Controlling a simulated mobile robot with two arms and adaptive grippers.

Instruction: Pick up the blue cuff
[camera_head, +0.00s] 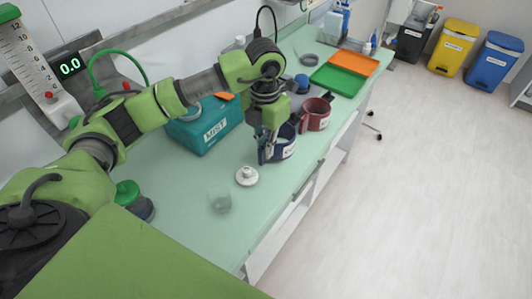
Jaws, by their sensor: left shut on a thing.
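The blue cuff (284,146) is a dark blue ring-shaped band with a white label, on the green counter (228,226) near its front edge. My left gripper (268,150) points down at the cuff's left side and is shut on it. The gripper's fingers hide part of the cuff's left side. I cannot tell whether the cuff still touches the counter. My right gripper is not in view.
A red cuff (316,114) stands just behind the blue one. Green (337,79) and orange (355,62) trays lie farther back.

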